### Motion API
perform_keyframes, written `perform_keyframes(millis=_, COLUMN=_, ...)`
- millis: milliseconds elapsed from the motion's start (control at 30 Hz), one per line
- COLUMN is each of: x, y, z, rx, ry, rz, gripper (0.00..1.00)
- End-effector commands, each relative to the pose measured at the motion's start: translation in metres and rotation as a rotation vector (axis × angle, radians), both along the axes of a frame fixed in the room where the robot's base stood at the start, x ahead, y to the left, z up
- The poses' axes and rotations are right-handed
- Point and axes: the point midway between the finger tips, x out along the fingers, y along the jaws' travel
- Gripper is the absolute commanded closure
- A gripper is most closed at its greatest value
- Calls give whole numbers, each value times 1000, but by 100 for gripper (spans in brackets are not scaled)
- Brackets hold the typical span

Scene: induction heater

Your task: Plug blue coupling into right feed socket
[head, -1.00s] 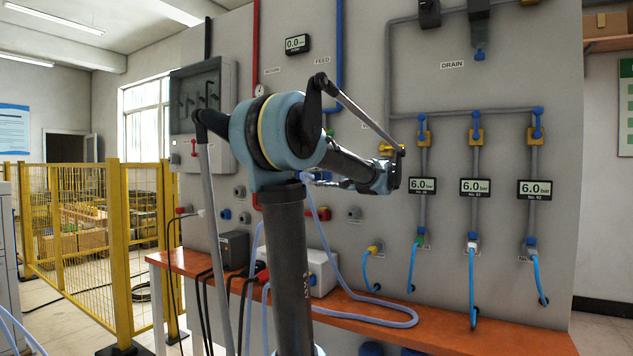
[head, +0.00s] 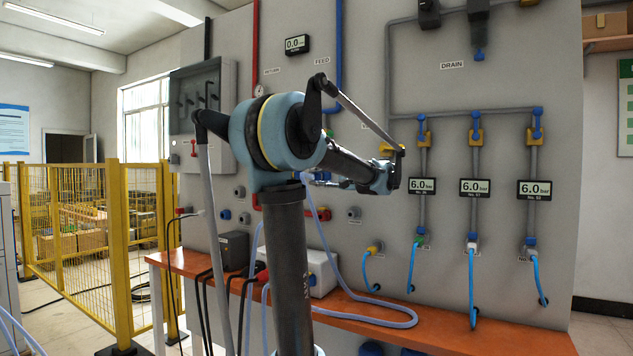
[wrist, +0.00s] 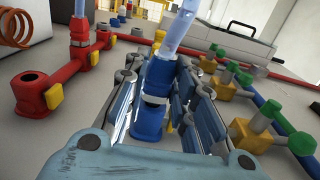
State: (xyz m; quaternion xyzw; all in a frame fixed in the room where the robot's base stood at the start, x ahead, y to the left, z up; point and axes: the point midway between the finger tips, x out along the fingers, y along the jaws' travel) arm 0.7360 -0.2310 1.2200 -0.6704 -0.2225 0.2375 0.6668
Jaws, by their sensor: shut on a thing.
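The blue coupling (wrist: 150,118) is in my gripper (wrist: 165,95) in the wrist view, between the metal fingers. A pale blue translucent hose (wrist: 182,22) runs from its end. In the head view my gripper (head: 328,183) is small, side-on in front of the grey panel, left of my wrist. The FEED label (head: 322,61) is on the upper panel beside a blue pipe (head: 339,60). I cannot pick out the right feed socket for certain; my arm covers part of the panel below the label.
A red manifold (wrist: 38,93) with yellow parts stands left of my gripper in the wrist view. Green-and-yellow valve fittings (wrist: 250,133) stand close on the right. The orange bench (head: 400,322) carries a loose hose loop (head: 385,322) and a pale box (head: 318,276).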

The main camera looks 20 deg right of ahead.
Motion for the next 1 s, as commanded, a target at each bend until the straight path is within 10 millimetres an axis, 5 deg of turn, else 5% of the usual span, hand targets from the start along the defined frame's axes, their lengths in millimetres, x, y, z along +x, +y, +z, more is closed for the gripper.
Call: perform_keyframes(millis=1000, x=7, y=-8, z=0, rx=0, ry=0, rz=0, gripper=97)
